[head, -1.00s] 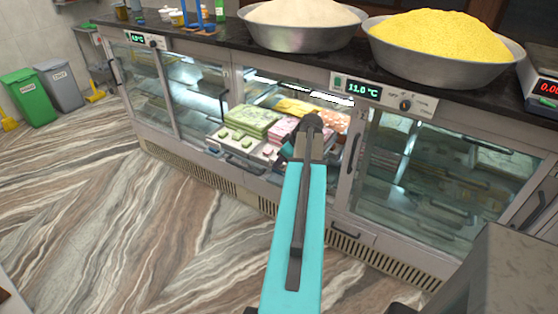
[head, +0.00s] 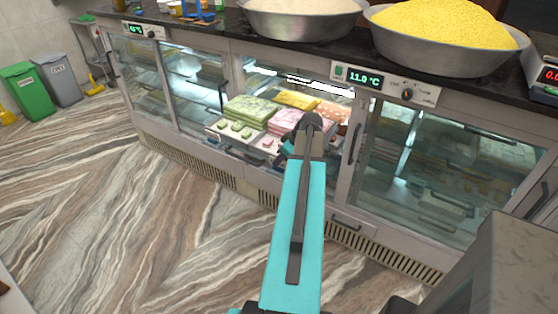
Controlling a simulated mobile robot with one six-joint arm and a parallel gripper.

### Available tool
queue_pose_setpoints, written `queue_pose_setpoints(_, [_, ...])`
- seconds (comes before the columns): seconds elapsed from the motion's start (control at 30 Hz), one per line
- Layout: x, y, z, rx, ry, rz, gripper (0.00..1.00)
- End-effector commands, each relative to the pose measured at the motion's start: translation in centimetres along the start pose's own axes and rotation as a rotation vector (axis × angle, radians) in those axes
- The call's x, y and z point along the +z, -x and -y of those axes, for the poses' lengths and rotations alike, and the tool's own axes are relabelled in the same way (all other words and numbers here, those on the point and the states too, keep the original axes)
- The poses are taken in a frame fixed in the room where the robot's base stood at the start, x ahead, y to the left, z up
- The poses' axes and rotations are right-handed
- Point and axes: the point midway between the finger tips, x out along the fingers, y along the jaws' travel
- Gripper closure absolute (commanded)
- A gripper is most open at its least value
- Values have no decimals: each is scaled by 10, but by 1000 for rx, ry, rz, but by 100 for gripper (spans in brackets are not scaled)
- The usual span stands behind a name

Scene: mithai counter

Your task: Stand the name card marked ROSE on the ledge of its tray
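My arm reaches toward the open middle bay of the glass counter. My gripper (head: 288,150) is mostly hidden behind the wrist link, in front of the pink sweets; I cannot see its fingertips or whether it holds anything. In the bay are trays with green sweets (head: 252,109), pink sweets (head: 285,120), yellow sweets (head: 297,100) and orange-white sweets (head: 331,113). A pale ledge (head: 215,128) runs in front of the trays, with small green pieces (head: 237,126) by the green tray. No ROSE lettering is readable, and I cannot pick out its card.
Glass panes (head: 435,170) close the right bay, and a post with a dark handle (head: 354,143) stands right of the opening. Large bowls of white (head: 303,25) and yellow (head: 440,45) stuff stand on the countertop. The marbled floor (head: 150,230) at left is clear.

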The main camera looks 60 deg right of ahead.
Motion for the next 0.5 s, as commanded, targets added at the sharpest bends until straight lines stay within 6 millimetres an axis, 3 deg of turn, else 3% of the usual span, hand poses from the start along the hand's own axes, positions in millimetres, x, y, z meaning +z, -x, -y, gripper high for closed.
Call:
queue_pose_setpoints(0.03, [0,0,0,0,0,0,100])
queue_pose_setpoints(0.1, [0,0,0,0,0,0,84])
queue_pose_setpoints(0.17, [0,0,0,0,0,0,74])
queue_pose_setpoints(0.5, [0,1,0,0,0,0,74])
